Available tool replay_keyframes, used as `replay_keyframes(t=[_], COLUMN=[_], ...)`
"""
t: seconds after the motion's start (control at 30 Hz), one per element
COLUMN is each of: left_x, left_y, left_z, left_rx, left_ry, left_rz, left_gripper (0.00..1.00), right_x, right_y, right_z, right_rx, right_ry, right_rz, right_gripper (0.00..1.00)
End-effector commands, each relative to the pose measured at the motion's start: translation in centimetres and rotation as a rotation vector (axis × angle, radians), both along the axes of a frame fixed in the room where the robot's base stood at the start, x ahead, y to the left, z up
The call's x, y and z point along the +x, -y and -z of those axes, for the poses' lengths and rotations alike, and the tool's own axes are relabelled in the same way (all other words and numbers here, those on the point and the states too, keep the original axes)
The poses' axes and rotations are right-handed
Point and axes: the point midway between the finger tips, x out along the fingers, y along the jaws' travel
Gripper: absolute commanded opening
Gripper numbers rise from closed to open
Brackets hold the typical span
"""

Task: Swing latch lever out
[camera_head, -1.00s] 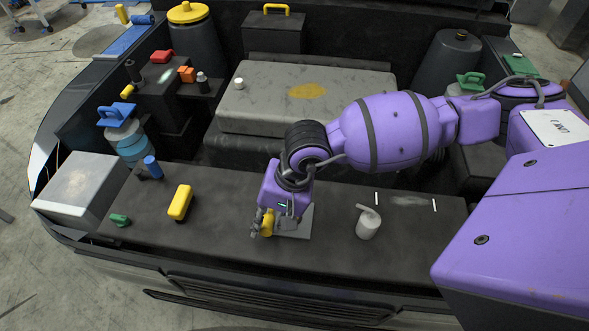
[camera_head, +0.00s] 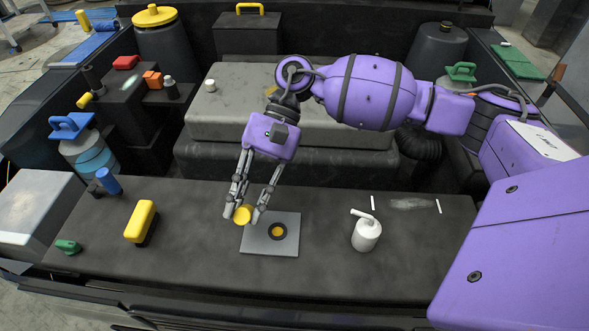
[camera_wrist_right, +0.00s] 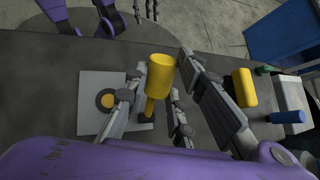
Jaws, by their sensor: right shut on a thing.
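A square grey plate (camera_head: 270,240) lies on the dark front panel, with a dark ring with a yellow centre (camera_head: 278,231) on it. A yellow-knobbed lever (camera_head: 243,214) shows at the plate's left edge. In the wrist view its thick yellow knob (camera_wrist_right: 160,72) tapers to a thin stem over a dark foot by the plate's corner. My right gripper (camera_head: 243,215) points down and is shut on the knob, a finger on each side. Dark jointed parts at the top of the wrist view may be my left gripper, cut off by the edge.
A white spouted canister (camera_head: 366,234) stands right of the plate. A yellow block (camera_head: 141,221), a blue cylinder (camera_head: 109,181) and a green piece (camera_head: 68,246) stand to the left. The grey engine cover (camera_head: 230,120) lies behind. The panel between plate and canister is clear.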

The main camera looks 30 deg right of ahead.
Motion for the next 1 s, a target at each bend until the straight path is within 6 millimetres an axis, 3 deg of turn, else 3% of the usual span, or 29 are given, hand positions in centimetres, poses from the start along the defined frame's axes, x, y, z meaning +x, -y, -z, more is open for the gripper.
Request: replay_keyframes(t=[0.3, 0.8, 0.83, 0.97, 1.0], left_x=[-0.4, -0.6, -0.6, -0.6, -0.6], left_y=[0.4, 0.5, 0.5, 0.5, 0.5], left_z=[1.7, 1.8, 1.8, 1.8, 1.8], left_rx=[-0.005, -0.007, -0.007, -0.007, -0.007], left_ry=[-0.016, -0.018, -0.018, -0.018, -0.018], left_rz=[0.003, 0.003, 0.003, 0.003, 0.003], left_gripper=[0.45, 0.45, 0.45, 0.45, 0.45], right_x=[0.9, 1.0, 1.0, 1.0, 0.9], right_y=[0.4, 0.5, 0.5, 0.5, 0.5], right_z=[-0.3, -0.4, -0.4, -0.4, -0.4], right_rx=[0.058, 0.067, 0.067, 0.067, 0.066], right_ry=[-0.084, -0.097, -0.097, -0.097, -0.098], right_rz=[0.0, 0.002, 0.002, 0.002, 0.001], right_gripper=[0.0, 0.0, 0.26, 0.42, 0.42])
